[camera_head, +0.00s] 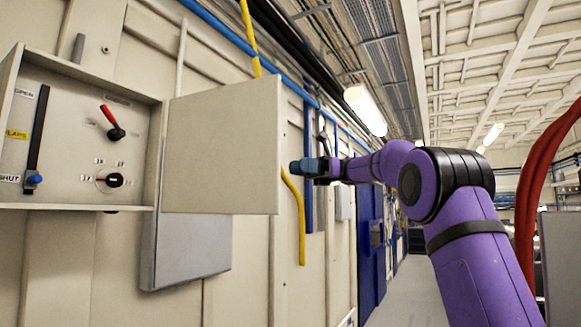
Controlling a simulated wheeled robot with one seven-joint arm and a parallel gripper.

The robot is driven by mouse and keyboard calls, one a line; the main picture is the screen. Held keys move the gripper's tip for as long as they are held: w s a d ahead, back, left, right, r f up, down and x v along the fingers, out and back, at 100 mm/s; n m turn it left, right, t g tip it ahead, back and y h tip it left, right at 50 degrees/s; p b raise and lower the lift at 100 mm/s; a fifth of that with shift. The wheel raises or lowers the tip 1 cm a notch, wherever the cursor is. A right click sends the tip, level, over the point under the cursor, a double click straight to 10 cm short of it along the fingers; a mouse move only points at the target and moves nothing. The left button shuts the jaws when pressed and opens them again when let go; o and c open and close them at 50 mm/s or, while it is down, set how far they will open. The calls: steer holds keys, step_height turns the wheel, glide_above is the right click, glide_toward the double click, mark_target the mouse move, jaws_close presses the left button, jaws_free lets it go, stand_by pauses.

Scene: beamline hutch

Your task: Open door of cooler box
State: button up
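A shallow beige wall box (82,70), which appears to be the cooler box, is on the wall at the left. Its flat beige door (222,148) stands swung out to the right, so the inside panel is exposed. The panel shows a slider with a blue knob (34,179), a red-handled switch (113,130) and a round dial (110,181). My gripper (296,167) is just right of the door's free edge in the picture, pointing left. It holds nothing that I can see. Whether it touches the door, and whether its fingers are apart, I cannot tell.
A grey panel (190,250) sits on the wall below the door. A yellow hose (300,225) and blue pipes run along the wall. Red cables (540,170) hang at the right. Open floor (410,290) runs down the aisle beside the wall.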

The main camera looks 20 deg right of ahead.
steer(key=shift+w+d, duration=0.1)
steer(key=shift+d, duration=0.95)
